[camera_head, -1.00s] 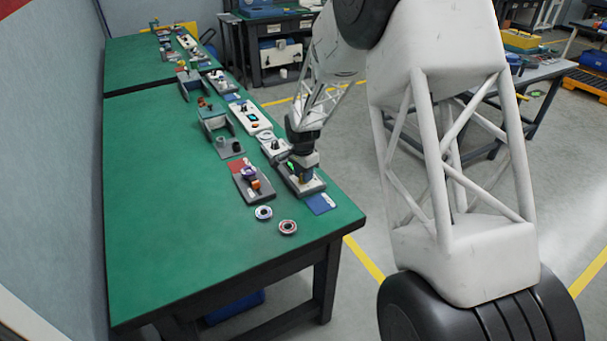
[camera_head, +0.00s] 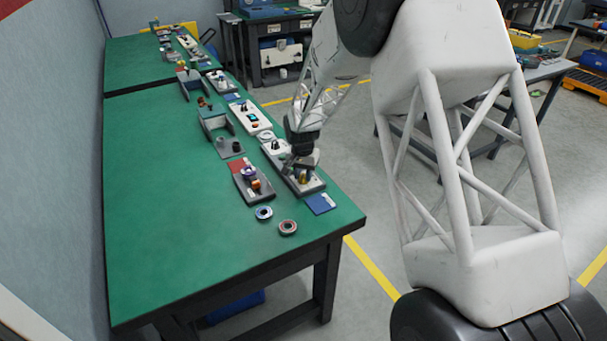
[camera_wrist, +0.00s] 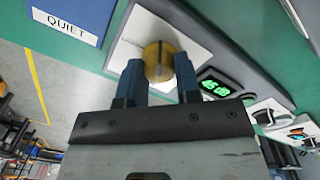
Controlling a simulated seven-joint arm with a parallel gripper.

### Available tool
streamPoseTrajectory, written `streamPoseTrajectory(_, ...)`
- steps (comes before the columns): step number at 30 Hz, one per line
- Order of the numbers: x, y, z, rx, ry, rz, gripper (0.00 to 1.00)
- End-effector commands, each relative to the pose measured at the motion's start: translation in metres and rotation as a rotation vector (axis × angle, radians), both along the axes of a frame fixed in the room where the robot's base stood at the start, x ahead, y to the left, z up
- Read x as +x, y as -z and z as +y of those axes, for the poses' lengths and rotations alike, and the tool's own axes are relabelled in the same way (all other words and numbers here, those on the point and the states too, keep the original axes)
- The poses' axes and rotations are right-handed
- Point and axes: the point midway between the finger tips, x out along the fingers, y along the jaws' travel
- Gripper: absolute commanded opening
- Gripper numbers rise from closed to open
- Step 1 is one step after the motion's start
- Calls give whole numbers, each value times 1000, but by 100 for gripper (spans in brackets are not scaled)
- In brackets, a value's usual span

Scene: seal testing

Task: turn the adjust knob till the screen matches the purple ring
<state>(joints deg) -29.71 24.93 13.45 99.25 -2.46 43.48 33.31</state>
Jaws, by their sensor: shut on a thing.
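My gripper (camera_wrist: 158,72) is shut on the yellow adjust knob (camera_wrist: 157,52), one finger on each side of it. The knob sits on a white plate on a grey base at the bench's right edge; it also shows in the head view (camera_head: 303,178) under my gripper (camera_head: 302,166). The dark screen (camera_wrist: 216,87) beside it shows green characters that look like "45 dB". In the head view the screen is hidden behind my gripper. A purple-blue ring (camera_head: 264,213) lies flat on the bench, apart from the gripper. The purple ring's value is not readable.
A red-brown ring (camera_head: 288,227) lies near the purple one. A small fixture (camera_head: 252,184) with an orange part stands left of the knob's base. A blue "QUIET" card (camera_wrist: 70,22) lies beside the base. The green bench (camera_head: 170,220) is clear at left.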

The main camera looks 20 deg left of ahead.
Motion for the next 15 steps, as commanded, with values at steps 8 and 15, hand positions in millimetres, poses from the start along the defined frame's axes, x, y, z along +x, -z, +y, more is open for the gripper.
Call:
streamPoseTrajectory(8,0,-1,0,1,-263,-2,7)
streamPoseTrajectory(15,0,-1,0,0,-483,-2,7)
